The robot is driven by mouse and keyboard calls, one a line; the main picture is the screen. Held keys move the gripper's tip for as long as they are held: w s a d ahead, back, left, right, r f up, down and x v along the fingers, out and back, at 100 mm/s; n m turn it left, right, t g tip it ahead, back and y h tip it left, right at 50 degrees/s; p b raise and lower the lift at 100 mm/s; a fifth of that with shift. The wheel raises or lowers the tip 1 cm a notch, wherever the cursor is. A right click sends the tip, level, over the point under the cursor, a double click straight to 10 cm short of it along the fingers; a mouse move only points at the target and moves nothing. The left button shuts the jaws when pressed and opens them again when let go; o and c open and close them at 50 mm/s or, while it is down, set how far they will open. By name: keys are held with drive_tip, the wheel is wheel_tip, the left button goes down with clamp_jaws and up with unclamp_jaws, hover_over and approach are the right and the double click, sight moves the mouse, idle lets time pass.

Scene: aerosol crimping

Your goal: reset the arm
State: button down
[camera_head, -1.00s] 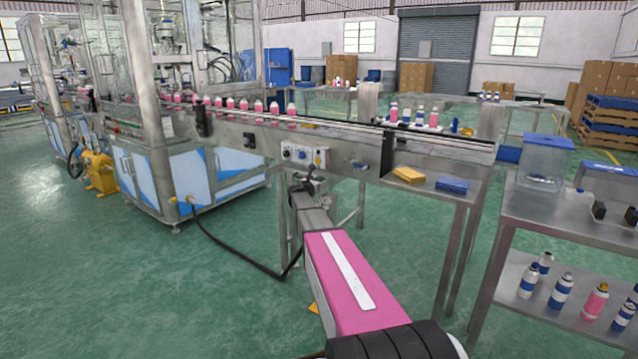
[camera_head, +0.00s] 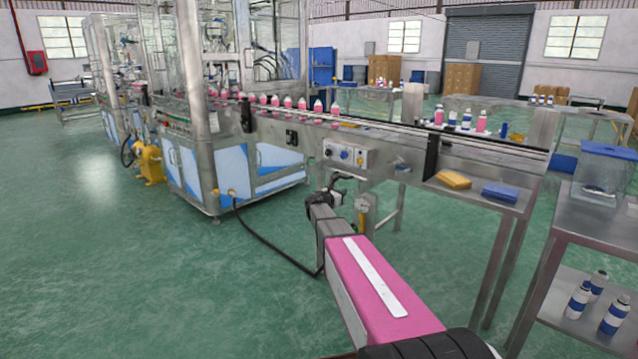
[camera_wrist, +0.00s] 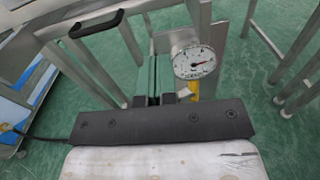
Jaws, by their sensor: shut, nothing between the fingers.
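My arm, with a pink cover, reaches forward from the bottom of the head view, and its dark end (camera_head: 338,184) is below the front of the conveyor. In the head view the fingertips are too small to make out clearly.
A conveyor (camera_head: 400,143) carries several pink cans. A black handle (camera_wrist: 96,23) is at upper left. A side table (camera_head: 600,215) stands at right; the left floor is clear.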

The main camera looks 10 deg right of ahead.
drive_tip(key=s+a+f+m+g+y, duration=0.1)
drive_tip(key=s+f+m+g+y, duration=0.1)
drive_tip(key=s+f+m, duration=0.4)
drive_tip(key=s+a+f+m+g+y, duration=0.2)
drive_tip(key=s+f+m+g, duration=0.15)
drive_tip(key=s, duration=0.55)
drive_tip(key=s+a+f+m+g+y, duration=0.1)
drive_tip(key=s+f+m+g+y, duration=0.15)
drive_tip(key=s+m, duration=0.35)
drive_tip(key=s+a+f+m+g+y, duration=0.1)
drive_tip(key=s+a+m+y, duration=0.3)
drive_tip(key=s, duration=0.5)
drive_tip(key=s+a+f+m+g+y, duration=0.1)
drive_tip(key=s+a+f+m+y, duration=0.3)
drive_tip(key=s+a, duration=0.4)
drive_tip(key=shift+s+m, duration=0.55)
drive_tip(key=shift+f, duration=0.1)
